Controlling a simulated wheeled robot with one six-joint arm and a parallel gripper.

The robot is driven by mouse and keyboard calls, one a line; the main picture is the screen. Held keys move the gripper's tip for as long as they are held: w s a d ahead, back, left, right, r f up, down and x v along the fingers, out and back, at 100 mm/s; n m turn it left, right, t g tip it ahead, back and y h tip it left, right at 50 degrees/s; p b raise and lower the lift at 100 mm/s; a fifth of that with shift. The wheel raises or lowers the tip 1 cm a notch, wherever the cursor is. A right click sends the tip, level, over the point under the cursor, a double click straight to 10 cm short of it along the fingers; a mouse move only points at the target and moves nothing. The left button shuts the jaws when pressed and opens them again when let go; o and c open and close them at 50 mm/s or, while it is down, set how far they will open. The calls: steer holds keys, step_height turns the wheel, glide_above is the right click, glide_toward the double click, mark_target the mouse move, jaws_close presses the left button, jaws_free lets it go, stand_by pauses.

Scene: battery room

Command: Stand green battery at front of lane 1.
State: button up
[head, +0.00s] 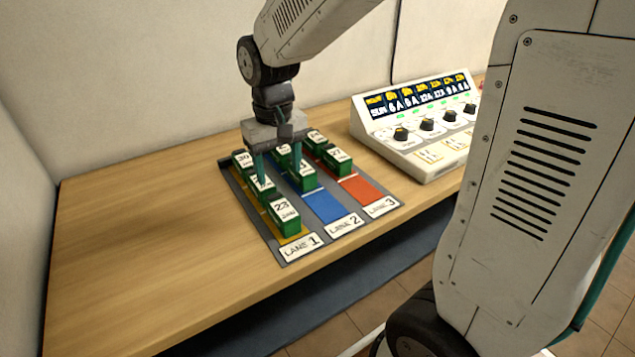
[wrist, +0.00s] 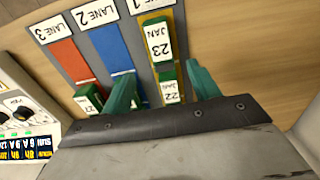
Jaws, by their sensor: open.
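In the head view, a green battery marked 23 JAN (head: 285,217) stands at the front of yellow lane 1, near the LANE 1 label (head: 302,247). It also shows in the wrist view (wrist: 159,42). Another green battery marked 22 JAN (wrist: 171,90) stands right behind it. A green battery marked 30 (head: 242,159) is at the back of lane 1. My gripper (head: 279,170) is open and points down over the lane mat. In the wrist view, its teal fingers (wrist: 162,88) are apart, one each side of the 22 JAN battery; contact cannot be told.
Blue lane 2 (head: 325,207) and red lane 3 (head: 362,190) have bare front parts, with green batteries behind, such as one marked 27 (head: 338,158). A white control panel with knobs (head: 418,160) stands to the right. The wooden table (head: 130,240) is clear on the left.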

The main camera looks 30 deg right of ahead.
steer(key=s+d+r, duration=0.1)
steer(key=s+r, duration=0.2)
steer(key=s, duration=0.8)
steer(key=s+d+r+t, duration=0.1)
steer(key=s+d+r, duration=0.1)
steer(key=s, duration=0.9)
steer(key=shift+r, duration=0.8)
